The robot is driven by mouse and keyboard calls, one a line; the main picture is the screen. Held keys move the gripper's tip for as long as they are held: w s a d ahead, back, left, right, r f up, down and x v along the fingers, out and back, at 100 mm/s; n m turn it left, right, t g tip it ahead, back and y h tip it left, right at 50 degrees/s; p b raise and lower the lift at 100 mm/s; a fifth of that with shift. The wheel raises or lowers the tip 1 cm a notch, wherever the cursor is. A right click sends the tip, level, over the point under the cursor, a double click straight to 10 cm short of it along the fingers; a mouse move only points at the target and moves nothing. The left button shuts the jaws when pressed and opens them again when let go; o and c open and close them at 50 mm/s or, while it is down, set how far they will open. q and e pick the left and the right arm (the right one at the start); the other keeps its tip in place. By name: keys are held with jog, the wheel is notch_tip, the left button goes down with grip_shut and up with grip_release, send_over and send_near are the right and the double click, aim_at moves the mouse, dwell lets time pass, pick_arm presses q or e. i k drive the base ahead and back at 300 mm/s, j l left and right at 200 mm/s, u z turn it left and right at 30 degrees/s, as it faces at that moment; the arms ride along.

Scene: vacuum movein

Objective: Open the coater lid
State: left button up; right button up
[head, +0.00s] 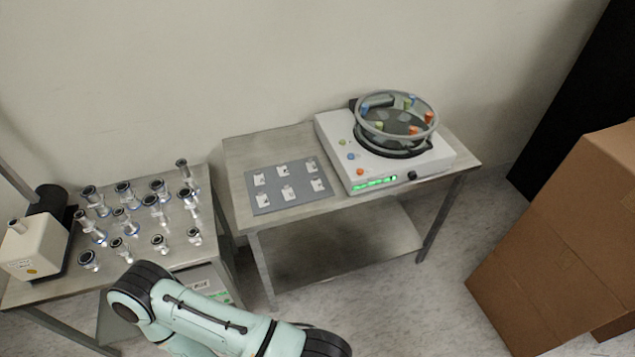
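The coater (335,140) is a white box on the right-hand steel table, with coloured buttons and a green lit display on its front. Its round lid (362,127) has a grey ring-shaped rim and a see-through middle, and sits over a dark round chamber on top of the box. Several small blue, green and orange pieces show in or through the lid. The rim stands above the dark base ring; I cannot tell whether they touch. Neither gripper is in view; only pale green links of one of my arms show at the bottom, well short of the coater.
A grey mat (273,183) with several small white pieces lies left of the coater. The left table (50,288) holds several glass and metal fittings and a cream pump-like device (32,250). Cardboard boxes (560,240) stand at the right. Floor is free between boxes and table.

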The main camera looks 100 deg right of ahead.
aim_at(372, 99)
jog(key=z, duration=3.1)
